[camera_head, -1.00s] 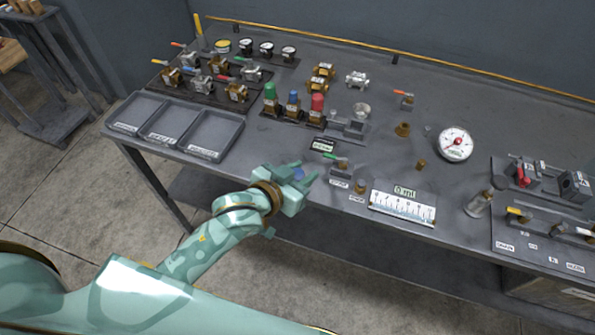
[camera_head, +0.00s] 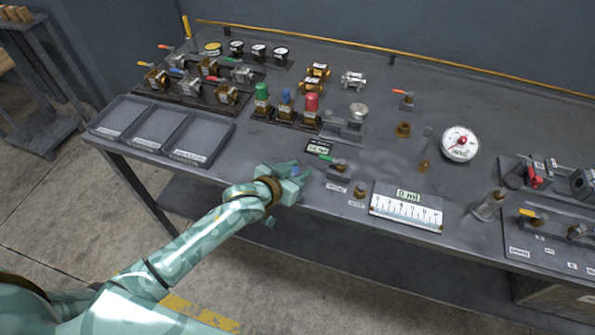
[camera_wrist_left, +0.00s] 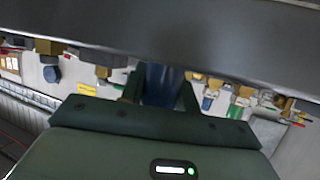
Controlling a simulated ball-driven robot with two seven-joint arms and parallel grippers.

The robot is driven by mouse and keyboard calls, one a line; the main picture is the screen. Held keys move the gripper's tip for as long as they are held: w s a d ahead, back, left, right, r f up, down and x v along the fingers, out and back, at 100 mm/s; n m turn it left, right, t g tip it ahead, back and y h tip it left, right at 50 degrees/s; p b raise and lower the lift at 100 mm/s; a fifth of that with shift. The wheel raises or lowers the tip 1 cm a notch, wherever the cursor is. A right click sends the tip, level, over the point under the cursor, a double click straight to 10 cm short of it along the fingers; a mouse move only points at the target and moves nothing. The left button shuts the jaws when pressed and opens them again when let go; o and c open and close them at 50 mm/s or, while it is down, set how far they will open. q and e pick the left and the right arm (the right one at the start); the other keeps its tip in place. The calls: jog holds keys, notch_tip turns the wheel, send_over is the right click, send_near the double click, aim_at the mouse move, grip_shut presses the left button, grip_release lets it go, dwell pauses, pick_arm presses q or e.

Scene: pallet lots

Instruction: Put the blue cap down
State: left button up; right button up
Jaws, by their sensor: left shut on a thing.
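My left gripper (camera_head: 299,171) is shut on the blue cap (camera_head: 296,170), at the table's front edge. Only a small patch of the cap shows in the head view; the fingers hide the rest. In the left wrist view the blue cap (camera_wrist_left: 162,85) sits between the two dark fingers, below a broad grey surface. From these views I cannot tell whether the cap touches the table (camera_head: 265,150). My right gripper is in neither view.
An empty three-part tray (camera_head: 208,127) lies to the left. Capped green, blue and red pieces (camera_head: 286,98) stand behind. A scale plate (camera_head: 406,209) is to the right.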

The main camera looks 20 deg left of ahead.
pick_arm(q)
jog(key=shift+f, duration=0.1)
jog(key=o, duration=1)
jog(key=shift+c, duration=0.2)
jog(key=shift+r, duration=0.2)
jog(key=p+v, duration=0.3)
jog(key=v, duration=0.9)
jog(key=shift+p, duration=0.4)
jog(key=shift+f, duration=0.1)
